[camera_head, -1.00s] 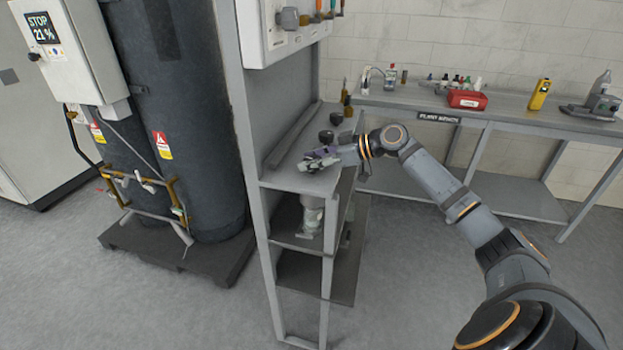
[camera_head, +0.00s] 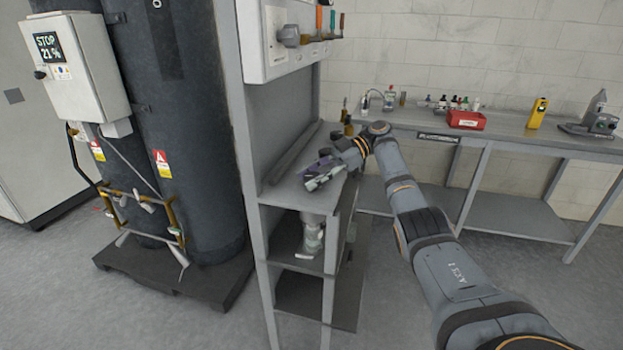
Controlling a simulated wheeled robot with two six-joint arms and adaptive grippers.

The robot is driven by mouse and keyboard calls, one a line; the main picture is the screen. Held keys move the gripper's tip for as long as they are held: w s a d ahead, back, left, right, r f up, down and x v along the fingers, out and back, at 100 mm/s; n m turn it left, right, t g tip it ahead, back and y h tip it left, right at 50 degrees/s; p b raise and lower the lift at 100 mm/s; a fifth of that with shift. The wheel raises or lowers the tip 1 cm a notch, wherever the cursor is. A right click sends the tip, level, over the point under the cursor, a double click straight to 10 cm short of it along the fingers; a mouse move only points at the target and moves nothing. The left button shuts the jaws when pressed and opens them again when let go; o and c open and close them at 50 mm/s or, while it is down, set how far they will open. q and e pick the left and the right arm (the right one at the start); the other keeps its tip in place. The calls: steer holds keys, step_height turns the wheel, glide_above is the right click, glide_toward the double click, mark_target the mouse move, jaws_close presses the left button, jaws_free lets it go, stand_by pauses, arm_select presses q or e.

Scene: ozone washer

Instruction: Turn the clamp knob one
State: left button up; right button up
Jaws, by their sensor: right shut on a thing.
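My right gripper (camera_head: 322,176) is over the top of the grey shelf stand (camera_head: 285,190), near its front edge. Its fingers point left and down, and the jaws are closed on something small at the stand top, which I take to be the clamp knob. The gripper hides most of that part, so its angle cannot be told. A dark round part (camera_head: 337,136) shows just behind my wrist. My left gripper is not in view.
A panel with valves (camera_head: 290,38) hangs above the stand. Dark tanks (camera_head: 205,140) and a control box reading STOP 21 % (camera_head: 78,65) are at left. A bench (camera_head: 500,135) at back right holds a red box (camera_head: 466,120) and a yellow meter (camera_head: 537,112).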

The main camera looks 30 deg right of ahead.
stand_by(0.5)
steer(key=o, duration=1.2)
